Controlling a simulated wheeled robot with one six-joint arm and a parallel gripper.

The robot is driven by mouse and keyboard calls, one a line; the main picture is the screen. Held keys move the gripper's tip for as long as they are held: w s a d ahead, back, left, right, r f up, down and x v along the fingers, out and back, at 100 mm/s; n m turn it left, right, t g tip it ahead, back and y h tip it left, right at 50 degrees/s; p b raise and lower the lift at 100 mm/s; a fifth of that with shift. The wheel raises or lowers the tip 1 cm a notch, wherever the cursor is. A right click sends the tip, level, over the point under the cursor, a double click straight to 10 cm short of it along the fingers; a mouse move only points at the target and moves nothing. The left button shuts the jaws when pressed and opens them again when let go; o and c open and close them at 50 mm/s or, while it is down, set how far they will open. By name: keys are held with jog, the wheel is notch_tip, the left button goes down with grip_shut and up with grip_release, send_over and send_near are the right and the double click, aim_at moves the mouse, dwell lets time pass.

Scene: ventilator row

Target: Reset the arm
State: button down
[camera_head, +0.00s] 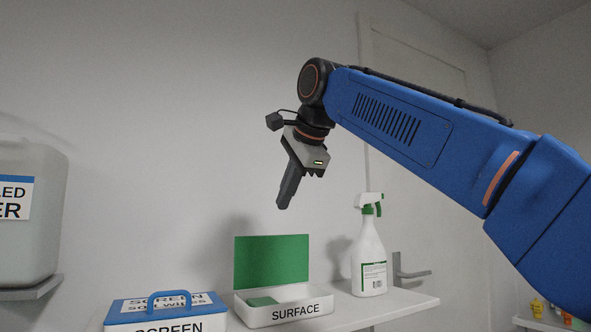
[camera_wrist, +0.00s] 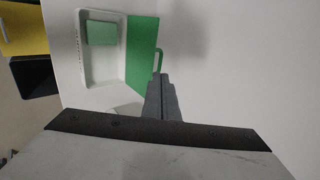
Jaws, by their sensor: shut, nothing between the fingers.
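My gripper (camera_head: 283,204) hangs from the blue arm in the head view, pointing down, with its fingers together and nothing between them. It is above the open white box marked SURFACE (camera_head: 290,309), with clear air between. In the wrist view the closed fingers (camera_wrist: 161,80) show in the middle, near the box's green lid (camera_wrist: 140,58). The lid stands upright at the back of the box in the head view. A light green block or cloth (camera_wrist: 102,33) lies inside the white box.
A white spray bottle (camera_head: 369,258) with a green trigger stands right of the box on the shelf (camera_head: 392,303). A closed blue-lidded SCREEN box (camera_head: 165,313) is at the left. A large translucent jug (camera_head: 32,210) stands at the far left.

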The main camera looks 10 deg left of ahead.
jog(key=v, duration=0.7)
jog(key=shift+s+r, duration=0.15)
jog(key=shift+r, duration=0.05)
jog(key=shift+d, duration=0.1)
jog(key=s+d+f+n+h, duration=0.3)
jog(key=d+f+n, duration=0.3)
jog(key=d+f, duration=1.9)
jog(key=s+d+f+n, duration=0.1)
jog(key=s+d+f, duration=0.3)
jog(key=f, duration=0.7)
jog(key=s+d+f+n+g+h, duration=0.1)
jog(key=s+d+f+n, duration=0.1)
jog(key=s+d+f, duration=0.3)
jog(key=s+d+f+n+g+h, duration=0.1)
jog(key=s+d+f, duration=0.4)
jog(key=f, duration=1.4)
jog(key=s, duration=0.4)
jog(key=shift+s+f+n, duration=0.25)
jog(key=shift+s+n, duration=0.05)
jog(key=shift+s, duration=0.05)
